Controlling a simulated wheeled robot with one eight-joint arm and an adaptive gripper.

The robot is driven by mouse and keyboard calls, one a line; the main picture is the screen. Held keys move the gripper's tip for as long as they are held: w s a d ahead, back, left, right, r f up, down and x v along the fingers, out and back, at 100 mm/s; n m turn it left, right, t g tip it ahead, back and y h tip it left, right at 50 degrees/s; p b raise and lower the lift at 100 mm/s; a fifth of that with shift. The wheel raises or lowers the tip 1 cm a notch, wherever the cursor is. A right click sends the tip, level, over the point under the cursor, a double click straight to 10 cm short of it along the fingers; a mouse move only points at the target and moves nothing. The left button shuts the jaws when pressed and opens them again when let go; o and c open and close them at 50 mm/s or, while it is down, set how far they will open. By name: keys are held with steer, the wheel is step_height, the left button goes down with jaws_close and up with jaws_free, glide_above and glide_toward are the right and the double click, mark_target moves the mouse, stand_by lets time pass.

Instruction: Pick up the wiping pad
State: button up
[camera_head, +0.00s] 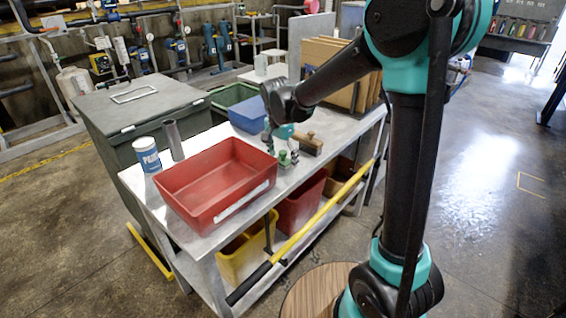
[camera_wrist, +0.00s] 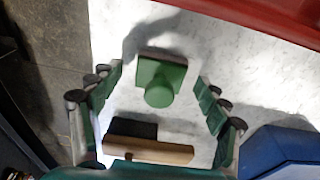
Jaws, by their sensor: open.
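A green block with a round green knob on top (camera_wrist: 162,82), which looks like the wiping pad, rests on the light worktop. It also shows small in the head view (camera_head: 287,159). My gripper (camera_wrist: 159,77) is open, pointing down, with one finger on each side of the pad and gaps on both sides. In the head view my gripper (camera_head: 284,146) is low over the table, just right of the red bin. I cannot tell how far the fingertips are above the worktop.
A wooden brush with dark bristles (camera_wrist: 150,148) lies close by; it also shows in the head view (camera_head: 308,143). The red bin (camera_head: 215,185) is left of the gripper and the blue bin (camera_head: 248,114) behind. Cardboard (camera_head: 338,72) stands upright at the table's back.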

steer(key=c, duration=1.3)
steer(key=shift+c, duration=0.2)
steer(key=shift+r, duration=0.1)
